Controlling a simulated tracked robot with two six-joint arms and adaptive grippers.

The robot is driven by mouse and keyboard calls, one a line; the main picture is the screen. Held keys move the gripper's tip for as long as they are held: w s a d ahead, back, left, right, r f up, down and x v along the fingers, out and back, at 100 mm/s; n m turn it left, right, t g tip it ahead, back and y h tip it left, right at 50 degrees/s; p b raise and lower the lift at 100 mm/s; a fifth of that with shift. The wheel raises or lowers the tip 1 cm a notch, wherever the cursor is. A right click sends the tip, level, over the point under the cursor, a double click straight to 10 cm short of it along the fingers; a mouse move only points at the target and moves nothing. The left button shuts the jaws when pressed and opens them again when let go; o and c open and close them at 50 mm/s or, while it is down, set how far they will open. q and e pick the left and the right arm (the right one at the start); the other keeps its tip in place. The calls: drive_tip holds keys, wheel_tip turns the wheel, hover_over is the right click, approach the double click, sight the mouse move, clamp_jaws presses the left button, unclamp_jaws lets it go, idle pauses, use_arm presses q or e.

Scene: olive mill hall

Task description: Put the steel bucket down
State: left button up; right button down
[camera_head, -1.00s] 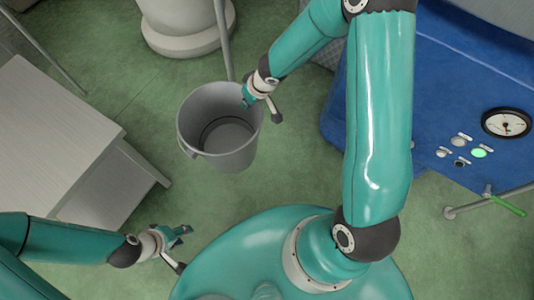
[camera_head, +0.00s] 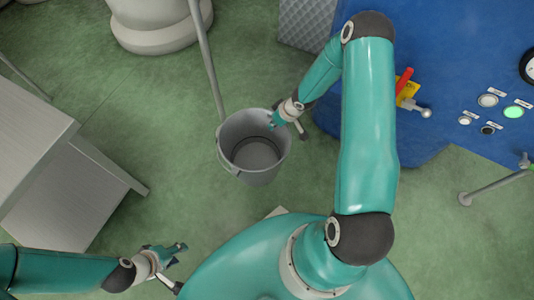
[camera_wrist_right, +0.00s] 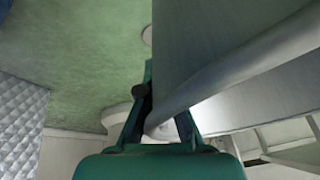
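The grey steel bucket (camera_head: 225,150) is upright and looks empty, in the middle of the head view, in front of my body. My right gripper (camera_head: 274,121) is shut on its rim at the upper right side. In the right wrist view the rim of the bucket (camera_wrist_right: 235,68) runs between the two fingers of my right gripper (camera_wrist_right: 160,118). Whether the bucket's bottom touches the floor cannot be told. My left gripper (camera_head: 177,265) is open and empty at the lower left, apart from the bucket.
A steel table (camera_head: 35,135) stands at the left. A blue machine (camera_head: 455,60) with buttons and a red lever (camera_head: 404,80) is at the right. A grey pole (camera_head: 207,65) reaches down close behind the bucket. Green floor (camera_head: 185,180) is clear between table and bucket.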

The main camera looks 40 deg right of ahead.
wheel_tip(320, 180, down, 18)
drive_tip(key=b, duration=1.1)
drive_tip(key=shift+f, duration=0.15)
drive_tip(key=c, duration=1.3)
unclamp_jaws()
